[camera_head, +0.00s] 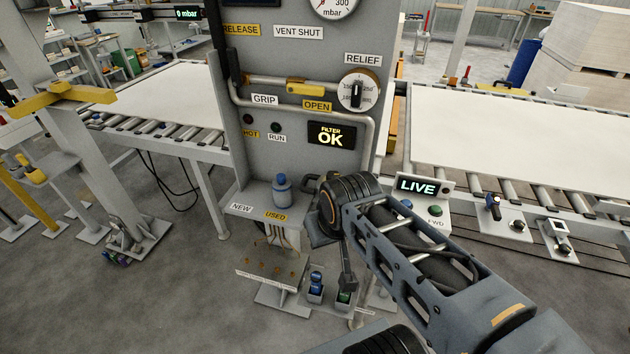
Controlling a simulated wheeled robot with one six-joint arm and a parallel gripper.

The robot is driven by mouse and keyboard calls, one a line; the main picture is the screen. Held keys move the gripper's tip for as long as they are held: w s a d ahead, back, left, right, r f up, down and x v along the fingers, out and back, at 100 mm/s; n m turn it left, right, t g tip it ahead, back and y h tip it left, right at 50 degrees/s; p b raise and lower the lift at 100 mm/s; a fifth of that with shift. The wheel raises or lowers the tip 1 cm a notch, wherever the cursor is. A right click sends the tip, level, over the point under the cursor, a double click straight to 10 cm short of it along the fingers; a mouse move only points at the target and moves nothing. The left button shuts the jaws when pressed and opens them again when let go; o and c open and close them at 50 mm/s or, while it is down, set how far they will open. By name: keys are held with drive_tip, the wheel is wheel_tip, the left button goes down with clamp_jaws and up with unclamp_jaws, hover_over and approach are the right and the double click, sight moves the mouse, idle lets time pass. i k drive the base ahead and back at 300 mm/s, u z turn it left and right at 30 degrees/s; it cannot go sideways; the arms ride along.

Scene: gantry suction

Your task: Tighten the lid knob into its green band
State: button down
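The lid knob and its green band cannot be made out; my dark arm (430,255) covers the space right of the shelf. The arm reaches in from the lower right, and its thick black joint hides what is behind it. My gripper's fingers cannot be made out, so whether they hold anything cannot be told. A dark rounded part shows just left of the joint, but I cannot tell what it is. A blue bottle-like canister (282,190) stands upright on the shelf (247,198) marked NEW and USED. The filter display (331,134) reads OK.
A RELIEF dial (357,91) and a yellow lever (308,89) marked OPEN are on the grey panel. Below are a low pegged plate (271,268) and a small blue-topped item (316,280). A LIVE box (417,188) stands right. Roller conveyors flank the panel.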

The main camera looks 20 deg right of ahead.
sight(329, 175)
drive_tip(key=u, duration=1.3)
drive_tip(key=k, duration=0.65)
drive_tip(key=z, duration=0.7)
drive_tip(key=i, duration=0.35)
drive_tip(key=u, duration=0.2)
